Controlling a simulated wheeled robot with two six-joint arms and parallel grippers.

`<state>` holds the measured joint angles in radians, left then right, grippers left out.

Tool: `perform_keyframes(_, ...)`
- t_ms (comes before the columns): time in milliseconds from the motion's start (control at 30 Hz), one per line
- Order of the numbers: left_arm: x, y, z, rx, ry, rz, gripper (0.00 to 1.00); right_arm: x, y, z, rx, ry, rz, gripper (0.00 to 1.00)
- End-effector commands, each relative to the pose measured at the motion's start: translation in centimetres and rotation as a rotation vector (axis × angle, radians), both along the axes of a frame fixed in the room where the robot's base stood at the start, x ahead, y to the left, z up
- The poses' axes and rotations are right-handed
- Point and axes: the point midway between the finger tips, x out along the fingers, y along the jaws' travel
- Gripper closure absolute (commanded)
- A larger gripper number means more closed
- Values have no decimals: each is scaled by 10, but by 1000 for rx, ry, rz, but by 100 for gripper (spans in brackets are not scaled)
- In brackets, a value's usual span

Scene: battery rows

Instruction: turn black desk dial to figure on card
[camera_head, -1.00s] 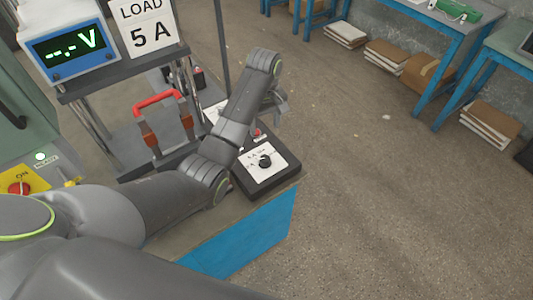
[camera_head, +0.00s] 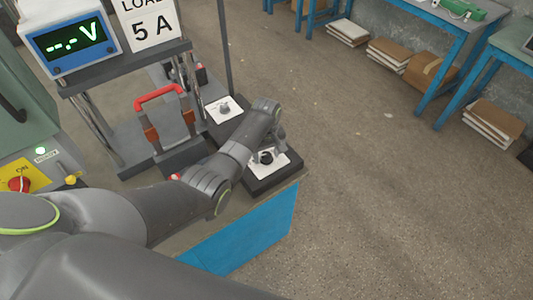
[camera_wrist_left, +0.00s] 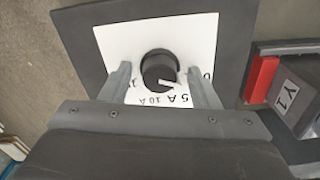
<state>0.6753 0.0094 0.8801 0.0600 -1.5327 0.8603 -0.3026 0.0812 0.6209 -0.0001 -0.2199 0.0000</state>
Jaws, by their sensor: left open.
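The card (camera_head: 152,27) reads LOAD 5 A at the upper left of the head view. The black dial (camera_head: 264,158) sits on a white plate on a dark box. In the left wrist view the dial (camera_wrist_left: 158,68) shows a white mark at its lower right edge, near the 5 A print; 10 A is printed beside it. My left gripper (camera_wrist_left: 161,80) is open, one finger on each side of the dial, with no clear contact visible. The fingers partly cover other figures. In the head view my left gripper (camera_head: 276,148) is over the dial's box. My right gripper is out of view.
A grey knob (camera_head: 224,109) on a white plate stands behind my left wrist. A red-handled switch (camera_head: 160,115) and a meter (camera_head: 72,42) reading --.- V are to the left. Open floor lies to the right.

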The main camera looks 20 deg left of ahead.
Motion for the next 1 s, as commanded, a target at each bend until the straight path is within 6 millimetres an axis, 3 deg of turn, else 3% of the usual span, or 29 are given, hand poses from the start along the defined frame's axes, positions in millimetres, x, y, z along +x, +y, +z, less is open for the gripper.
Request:
perform_keyframes(267, 0, 0, -1, 0, -1, -1, 44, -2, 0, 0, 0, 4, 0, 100)
perform_keyframes(633, 0, 0, -1, -1, -1, 0, 89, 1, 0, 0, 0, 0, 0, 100)
perform_keyframes(1000, 0, 0, 1, 1, 2, -73, 89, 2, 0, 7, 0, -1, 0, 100)
